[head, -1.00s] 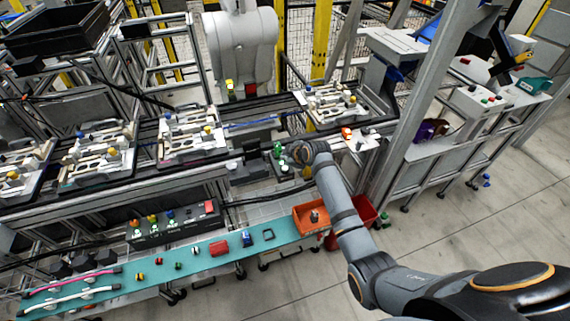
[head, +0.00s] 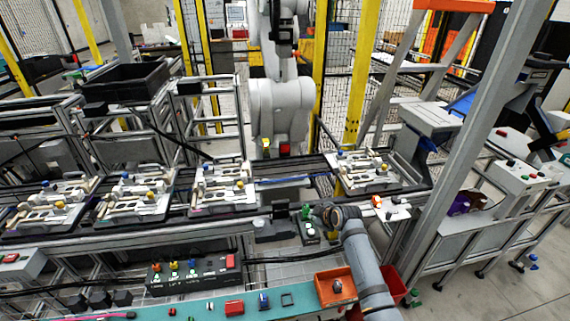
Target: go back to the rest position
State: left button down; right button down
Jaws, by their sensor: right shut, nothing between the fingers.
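My right arm reaches in from the lower right of the head view. My right gripper (head: 318,215) is at its far end, over the near edge of the conveyor line. It is shut with nothing held, and the wrist partly hides its fingers. A small green item (head: 305,212) stands just left of it on a small grey box (head: 309,232). My left gripper is out of view.
Pallet fixtures (head: 222,188) sit along the conveyor, one more (head: 362,170) behind my right gripper. An orange bin (head: 335,287) is close left of my forearm. A teal shelf (head: 185,308) holds small parts. A grey post (head: 480,130) rises at right.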

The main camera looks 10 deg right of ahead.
jog(key=s+d+m+g+h, duration=0.15)
jog(key=s+m, duration=0.25)
jog(key=s, duration=0.8)
jog(key=s+d+f+m+g+h, duration=0.1)
jog(key=s+m+g, duration=0.15)
jog(key=s, duration=0.85)
jog(key=s+d+m+g+h, duration=0.15)
jog(key=s+m, duration=0.25)
jog(key=s, duration=0.8)
jog(key=s+d+f+g+y+b, duration=0.1)
jog(key=s+d+f+b, duration=0.1)
jog(key=f, duration=1.3)
jog(key=s+d+f+b, duration=0.1)
jog(key=f, duration=1.5)
jog(key=s+d+f+g+b, duration=0.1)
jog(key=s+f+b, duration=0.1)
jog(key=s+f, duration=1.5)
jog(key=shift+s+f+m, duration=0.2)
jog(key=shift+s+m, duration=0.25)
jog(key=shift+s, duration=0.2)
